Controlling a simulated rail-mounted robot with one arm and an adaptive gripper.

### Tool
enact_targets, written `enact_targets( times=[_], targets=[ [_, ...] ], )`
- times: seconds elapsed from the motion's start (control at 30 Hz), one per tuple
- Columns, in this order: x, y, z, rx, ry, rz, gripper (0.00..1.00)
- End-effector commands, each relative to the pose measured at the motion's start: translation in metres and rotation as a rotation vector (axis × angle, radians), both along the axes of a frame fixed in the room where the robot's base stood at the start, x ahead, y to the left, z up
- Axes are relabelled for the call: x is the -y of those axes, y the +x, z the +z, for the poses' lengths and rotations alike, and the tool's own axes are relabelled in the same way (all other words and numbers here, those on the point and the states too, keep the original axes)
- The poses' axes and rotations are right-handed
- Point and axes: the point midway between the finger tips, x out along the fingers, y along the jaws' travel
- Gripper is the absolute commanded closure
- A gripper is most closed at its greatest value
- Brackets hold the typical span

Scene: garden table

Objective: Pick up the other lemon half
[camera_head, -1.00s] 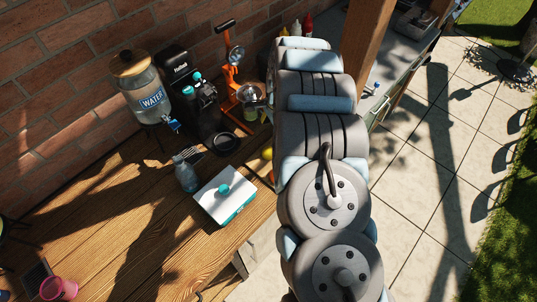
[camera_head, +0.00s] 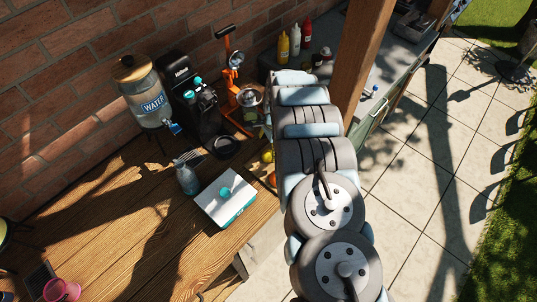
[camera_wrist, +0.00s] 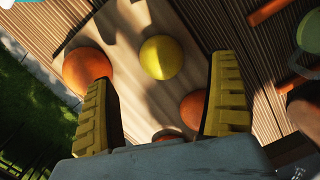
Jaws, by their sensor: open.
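A round yellow lemon piece (camera_wrist: 162,57) lies on a pale board (camera_wrist: 125,20) in the wrist view. Its cut side does not show, so I cannot tell a half from a whole. My gripper (camera_wrist: 163,72) is open and empty, with its yellow-padded fingers to either side of the lemon in the picture. I cannot tell its height above the board. In the head view my arm hides the gripper and most of the board; a bit of yellow fruit (camera_head: 267,156) shows beside the arm.
Several orange fruits lie close by: one beside the left finger (camera_wrist: 88,68), another by the right finger (camera_wrist: 192,108). An orange-framed press (camera_head: 232,75) stands at the back.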

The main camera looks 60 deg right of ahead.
Motion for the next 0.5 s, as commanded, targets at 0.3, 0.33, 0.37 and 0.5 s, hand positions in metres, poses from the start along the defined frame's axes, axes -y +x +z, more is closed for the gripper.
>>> enact_targets(
  times=[0.3,0.33,0.37,0.5],
  targets=[
    [0.000,0.000,-0.020,0.000,0.000,0.000,0.10],
    [0.000,0.000,-0.022,0.000,0.001,0.000,0.10],
    [-0.001,0.000,-0.024,-0.001,0.002,0.000,0.10],
    [0.000,0.001,-0.033,-0.001,0.001,-0.001,0.10]
  ],
)
